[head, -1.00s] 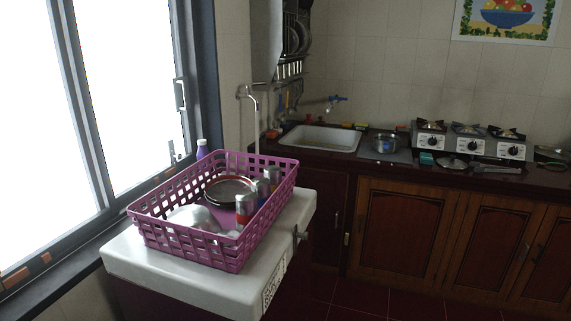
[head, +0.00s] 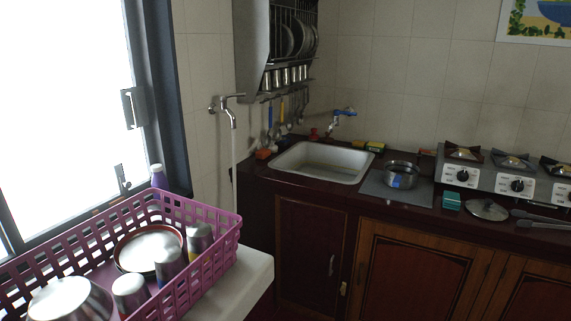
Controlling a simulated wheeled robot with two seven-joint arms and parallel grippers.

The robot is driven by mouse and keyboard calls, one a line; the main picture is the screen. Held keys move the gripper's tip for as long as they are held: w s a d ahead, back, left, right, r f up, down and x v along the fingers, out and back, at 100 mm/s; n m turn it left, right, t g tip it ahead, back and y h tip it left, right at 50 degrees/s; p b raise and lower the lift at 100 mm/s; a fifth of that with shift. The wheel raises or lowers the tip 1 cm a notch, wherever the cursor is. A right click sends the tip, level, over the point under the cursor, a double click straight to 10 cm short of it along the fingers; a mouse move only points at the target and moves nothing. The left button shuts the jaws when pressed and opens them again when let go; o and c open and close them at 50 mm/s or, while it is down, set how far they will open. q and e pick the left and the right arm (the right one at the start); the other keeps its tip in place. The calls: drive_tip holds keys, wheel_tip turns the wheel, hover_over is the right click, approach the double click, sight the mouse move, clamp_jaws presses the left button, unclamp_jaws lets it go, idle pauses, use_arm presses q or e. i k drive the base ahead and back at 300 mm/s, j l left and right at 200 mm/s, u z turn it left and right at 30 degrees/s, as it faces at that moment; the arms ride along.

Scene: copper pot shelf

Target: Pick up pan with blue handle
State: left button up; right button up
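A round steel pan (head: 400,168) sits on the grey slab (head: 372,188) on the dark counter, between the sink and the stove. A small blue part (head: 394,181) shows at its front side and looks like its handle. The pan appears upright, and nothing in view covers it. Neither of my grippers is in view.
A purple basket (head: 215,268) with cups and dishes stands on a white ledge (head: 250,283) at the lower left. The sink (head: 318,162) is left of the pan. The stove (head: 510,178), a green box (head: 451,201) and a lid (head: 487,209) are to the right.

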sight(399, 179)
drive_tip(key=i+l, duration=0.35)
drive_tip(key=l, duration=0.15)
drive_tip(key=i+l, duration=0.3)
drive_tip(key=l, duration=0.15)
drive_tip(key=i+l, duration=0.35)
drive_tip(key=l, duration=0.15)
